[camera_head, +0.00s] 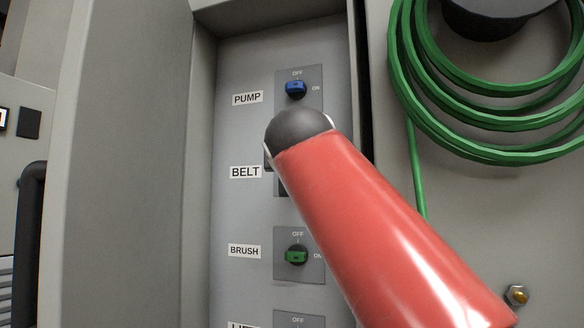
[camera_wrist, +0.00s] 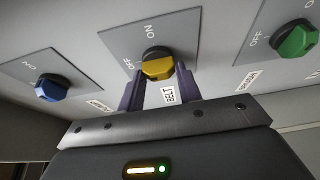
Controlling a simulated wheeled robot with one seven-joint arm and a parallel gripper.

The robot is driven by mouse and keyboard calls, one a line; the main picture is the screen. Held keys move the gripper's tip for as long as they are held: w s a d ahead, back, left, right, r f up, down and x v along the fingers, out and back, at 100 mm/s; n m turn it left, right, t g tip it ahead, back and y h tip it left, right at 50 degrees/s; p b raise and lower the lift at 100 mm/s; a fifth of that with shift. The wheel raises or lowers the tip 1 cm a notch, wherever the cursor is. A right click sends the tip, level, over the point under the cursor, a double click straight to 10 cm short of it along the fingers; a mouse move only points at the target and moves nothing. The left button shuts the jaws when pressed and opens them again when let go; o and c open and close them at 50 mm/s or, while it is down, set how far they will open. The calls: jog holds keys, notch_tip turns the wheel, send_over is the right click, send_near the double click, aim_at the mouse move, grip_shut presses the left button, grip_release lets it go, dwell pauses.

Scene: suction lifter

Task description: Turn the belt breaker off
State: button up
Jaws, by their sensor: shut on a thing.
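The belt breaker's yellow knob (camera_wrist: 157,64) sits on a grey plate (camera_wrist: 172,27) with ON and OFF marks, in the middle of the wrist view. The BELT label (camera_wrist: 168,95) is just below it. My gripper (camera_wrist: 158,76) is shut on this knob, one dark finger on each side. I cannot tell exactly which mark the knob points at. In the head view the BELT label (camera_head: 245,172) shows, but my red arm hides the knob and most of its plate.
The blue PUMP knob (camera_head: 296,89) is above and the green BRUSH knob (camera_head: 296,255) below on the same recessed panel. The open cabinet door (camera_head: 120,160) stands at left. A coiled green hose (camera_head: 420,110) hangs at right.

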jog(key=o, duration=1)
jog(key=s+b, duration=0.1)
jog(key=s, duration=0.6)
jog(key=shift+s+d+b, duration=0.15)
jog(key=shift+s+b, duration=0.25)
